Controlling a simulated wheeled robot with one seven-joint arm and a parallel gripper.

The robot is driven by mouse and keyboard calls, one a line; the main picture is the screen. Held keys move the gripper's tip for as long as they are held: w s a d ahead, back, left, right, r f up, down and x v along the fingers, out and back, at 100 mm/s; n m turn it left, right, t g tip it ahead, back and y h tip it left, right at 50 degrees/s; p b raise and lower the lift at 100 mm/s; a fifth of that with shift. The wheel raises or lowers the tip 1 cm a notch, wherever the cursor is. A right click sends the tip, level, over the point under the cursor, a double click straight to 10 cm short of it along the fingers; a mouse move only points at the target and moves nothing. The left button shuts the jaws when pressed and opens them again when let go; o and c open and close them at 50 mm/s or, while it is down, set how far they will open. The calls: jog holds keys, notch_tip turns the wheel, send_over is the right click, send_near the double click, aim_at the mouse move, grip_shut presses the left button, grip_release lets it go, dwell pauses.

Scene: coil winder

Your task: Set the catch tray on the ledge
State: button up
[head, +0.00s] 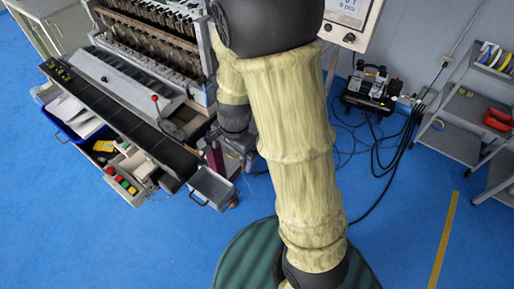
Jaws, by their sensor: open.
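A small grey open tray (212,185) with a dark handle, which looks like the catch tray, is at the lower right end of the coil winder. It is just below my gripper (228,162), and I cannot tell whether they touch. What bears the tray is unclear. My gripper points down beside the machine's right end and is open; its fingertips are small and partly hidden by my own arm. A long black ledge (128,118) runs along the machine's front, but I cannot tell if it is the task's ledge.
The coil winder (150,40) fills the upper left, with a red-knobbed lever (155,98) and a blue bin (72,122) at its front. A compressor (370,88) with loose cables stands right. Grey shelving (455,140) is at the right edge. Blue floor is free at lower left.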

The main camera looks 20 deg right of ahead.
jog(key=s+d+r+n+t+h, duration=0.1)
jog(key=s+d+r+n, duration=0.4)
jog(key=n, duration=0.6)
jog(key=shift+s+r+t, duration=0.35)
jog(key=shift+r+t, duration=0.05)
jog(key=shift+r, duration=0.35)
jog(key=shift+d, duration=0.1)
jog(key=shift+c, duration=0.4)
dwell(0.5)
